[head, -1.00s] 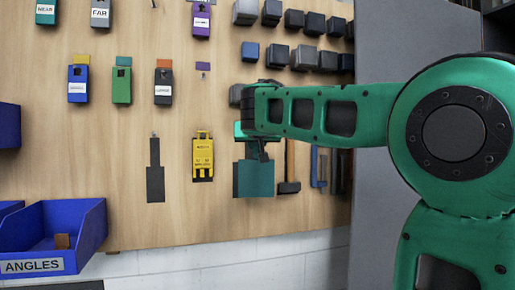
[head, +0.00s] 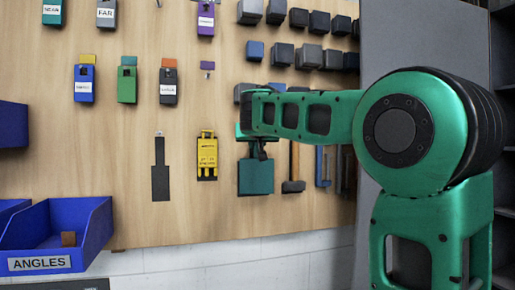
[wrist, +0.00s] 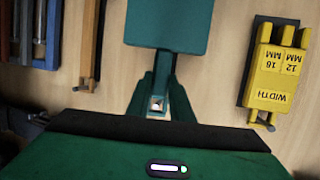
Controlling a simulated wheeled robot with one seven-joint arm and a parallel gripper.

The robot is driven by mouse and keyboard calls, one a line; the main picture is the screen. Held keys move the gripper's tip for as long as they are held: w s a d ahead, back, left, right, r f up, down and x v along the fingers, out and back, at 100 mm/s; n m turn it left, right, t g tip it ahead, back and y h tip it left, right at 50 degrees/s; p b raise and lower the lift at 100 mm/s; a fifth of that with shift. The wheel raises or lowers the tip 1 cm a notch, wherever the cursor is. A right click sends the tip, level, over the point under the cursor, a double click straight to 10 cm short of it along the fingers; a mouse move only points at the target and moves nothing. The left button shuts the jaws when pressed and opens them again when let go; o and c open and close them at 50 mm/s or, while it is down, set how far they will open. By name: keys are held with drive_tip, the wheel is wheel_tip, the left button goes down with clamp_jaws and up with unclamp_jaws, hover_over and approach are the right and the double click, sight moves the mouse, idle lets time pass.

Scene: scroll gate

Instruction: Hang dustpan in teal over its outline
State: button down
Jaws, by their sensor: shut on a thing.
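The teal dustpan (head: 256,178) hangs pan-down, upright, in front of the pegboard wall, between the yellow width tool (head: 207,156) and a wooden-handled hammer (head: 294,170). My gripper (head: 256,150) is shut on its handle, at the top. In the wrist view the pan (wrist: 170,25) is at top centre and my fingertips (wrist: 157,104) close around the handle. A small light square shows between them; I cannot tell whether it is a peg end or a hole. No outline shows around the pan; whatever is behind it is hidden. I cannot tell if it touches the board.
A narrow dark silhouette (head: 160,172) is bare on the board, left of the yellow tool. Dark blocks (head: 283,55) stick out above my gripper. Blue bins (head: 75,225) stand at lower left. A grey panel (head: 385,40) stands right of the board.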

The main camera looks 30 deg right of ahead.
drive_tip(key=shift+w+d, duration=0.15)
drive_tip(key=shift+w, duration=0.5)
drive_tip(key=shift+w+d+f, duration=0.1)
drive_tip(key=shift+w+f, duration=0.2)
drive_tip(key=shift+w, duration=0.2)
drive_tip(key=shift+f, duration=0.1)
